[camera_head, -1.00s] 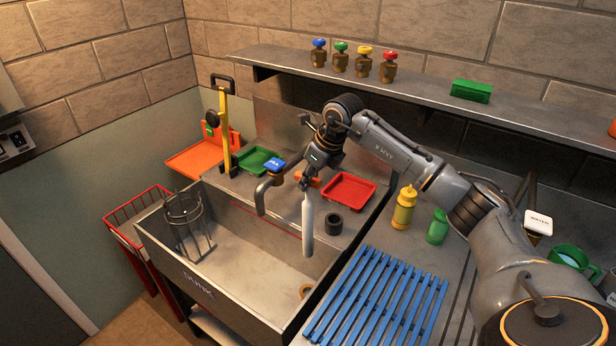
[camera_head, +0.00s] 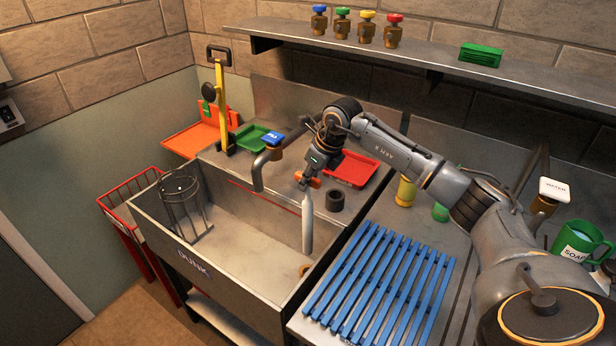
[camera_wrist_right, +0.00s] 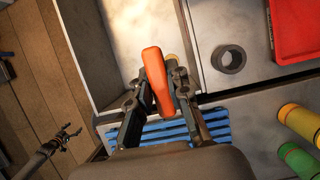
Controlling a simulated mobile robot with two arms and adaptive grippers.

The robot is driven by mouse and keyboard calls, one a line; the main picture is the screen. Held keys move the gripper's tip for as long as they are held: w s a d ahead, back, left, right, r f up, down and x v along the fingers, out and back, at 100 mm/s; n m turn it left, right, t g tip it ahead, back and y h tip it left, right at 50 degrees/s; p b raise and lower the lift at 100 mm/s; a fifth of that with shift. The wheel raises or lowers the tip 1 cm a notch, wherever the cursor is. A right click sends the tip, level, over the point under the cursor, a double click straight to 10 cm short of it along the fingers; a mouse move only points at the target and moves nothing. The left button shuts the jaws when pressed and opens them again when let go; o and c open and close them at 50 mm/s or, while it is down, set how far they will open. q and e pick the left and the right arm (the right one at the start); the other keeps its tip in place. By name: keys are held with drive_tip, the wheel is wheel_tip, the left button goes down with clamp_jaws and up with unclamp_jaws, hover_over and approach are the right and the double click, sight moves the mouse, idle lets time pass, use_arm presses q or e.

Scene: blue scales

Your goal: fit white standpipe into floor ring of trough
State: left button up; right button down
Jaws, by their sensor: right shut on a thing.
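The white standpipe (camera_head: 307,225) hangs nearly upright over the right part of the steel trough (camera_head: 165,232). My right gripper (camera_head: 309,182) is shut on its orange top grip, which shows between the fingers (camera_wrist_right: 160,85) in the right wrist view. The brass-coloured floor ring (camera_head: 304,270) lies on the trough floor, just below the pipe's lower end in the head view. I cannot tell whether the pipe is exactly over it. In the right wrist view the ring (camera_wrist_right: 173,60) is partly hidden behind the orange grip (camera_wrist_right: 155,72).
A wire basket cage (camera_head: 183,205) stands in the trough's left end. The faucet spout (camera_head: 259,172) is left of the pipe. A dark collar (camera_head: 335,201) and a red tray (camera_head: 352,169) are on the back ledge. A blue slatted rack (camera_head: 380,285) lies to the right.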

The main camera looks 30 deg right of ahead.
drive_tip(key=shift+f+b, duration=2.9)
drive_tip(key=shift+f, duration=1.4)
drive_tip(key=shift+f+b, duration=0.3)
drive_tip(key=shift+f, duration=0.05)
drive_tip(key=shift+f+b, duration=0.3)
drive_tip(key=shift+f, duration=0.05)
drive_tip(key=shift+f+b, duration=1.35)
drive_tip(key=shift+f, duration=0.45)
drive_tip(key=c, duration=1.2)
unclamp_jaws()
drive_tip(key=shift+s+f, duration=0.1)
approach(308, 217)
drive_tip(key=shift+w+d, duration=0.3)
drive_tip(key=shift+d, duration=0.2)
